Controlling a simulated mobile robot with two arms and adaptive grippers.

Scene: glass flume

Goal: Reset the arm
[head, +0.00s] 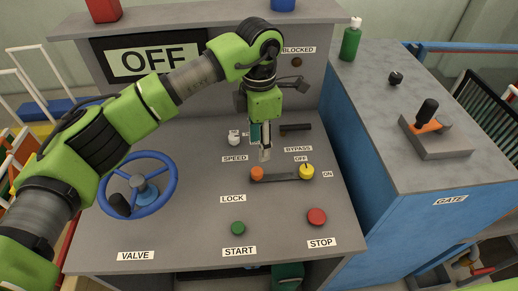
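My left arm reaches in from the left over the grey control panel (190,225). Its green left gripper (264,150) points down above the panel, between the SPEED and BYPASS labels. The fingers are seen nearly edge-on, so whether they are open or shut is unclear. No object shows in them. The fingertips are close to the lock's slotted bar, which has an orange knob (257,173) at its left end and a yellow knob (306,171) at its right end. I cannot tell whether they touch the panel. My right gripper is not in view.
A blue valve wheel (170,195) stands at left. A white speed knob (234,138), green START button (238,228) and red STOP button (317,216) are nearby. At right, a blue cabinet carries a gate lever (427,112) and a green bottle (350,43). The display (152,61) reads OFF.

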